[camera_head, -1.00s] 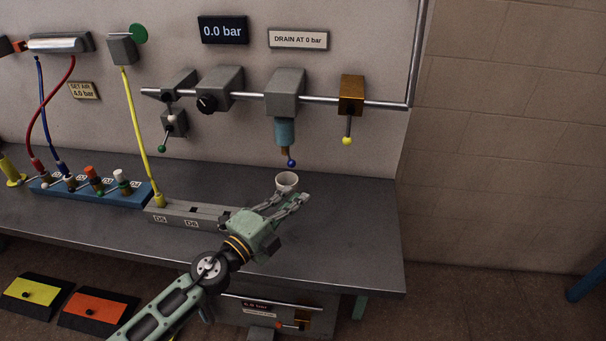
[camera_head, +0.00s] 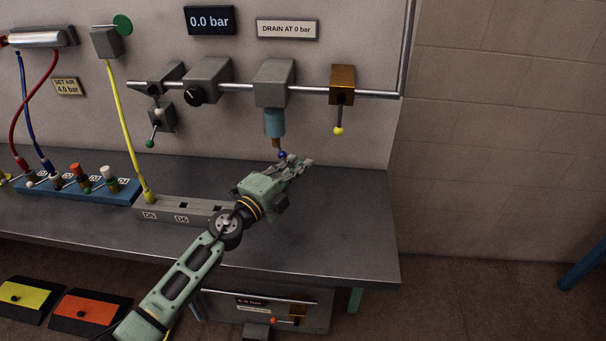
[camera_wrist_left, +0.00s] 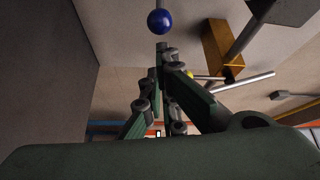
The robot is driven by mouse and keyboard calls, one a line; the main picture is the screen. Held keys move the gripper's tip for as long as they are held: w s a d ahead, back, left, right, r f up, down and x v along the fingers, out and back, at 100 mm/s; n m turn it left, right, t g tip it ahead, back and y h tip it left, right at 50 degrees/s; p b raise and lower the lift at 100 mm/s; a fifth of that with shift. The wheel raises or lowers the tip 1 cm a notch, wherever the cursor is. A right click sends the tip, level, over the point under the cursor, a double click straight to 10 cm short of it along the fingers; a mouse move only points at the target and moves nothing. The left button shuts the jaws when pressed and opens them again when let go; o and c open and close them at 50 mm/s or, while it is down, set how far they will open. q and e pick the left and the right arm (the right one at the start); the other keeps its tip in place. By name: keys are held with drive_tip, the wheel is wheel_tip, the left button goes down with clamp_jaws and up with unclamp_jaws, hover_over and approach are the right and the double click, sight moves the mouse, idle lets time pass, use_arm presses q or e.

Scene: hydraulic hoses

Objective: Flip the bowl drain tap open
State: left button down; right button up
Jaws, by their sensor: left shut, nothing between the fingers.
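The bowl drain tap shows as a brown stub (camera_head: 276,142) with a blue ball (camera_head: 282,155) under the teal bowl (camera_head: 274,122) of the grey filter block. My left gripper (camera_head: 299,163) is shut and empty, its fingertips close beside and slightly below the blue ball. In the left wrist view the blue ball (camera_wrist_left: 160,21) hangs just beyond the closed fingertips (camera_wrist_left: 163,50), with a small gap in the picture. Whether they touch I cannot tell. The "DRAIN AT 0 bar" plate (camera_head: 288,29) is above, and the display (camera_head: 209,20) reads 0.0 bar.
A brass valve with a yellow ball (camera_head: 338,131) hangs to the right on the pipe. A regulator (camera_head: 207,84) and a green-ball lever (camera_head: 150,143) are to the left. A grey socket block (camera_head: 180,208) sits on the bench (camera_head: 340,225). The bench's right side is clear.

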use_arm(q)
drive_tip(key=shift+a, duration=0.3)
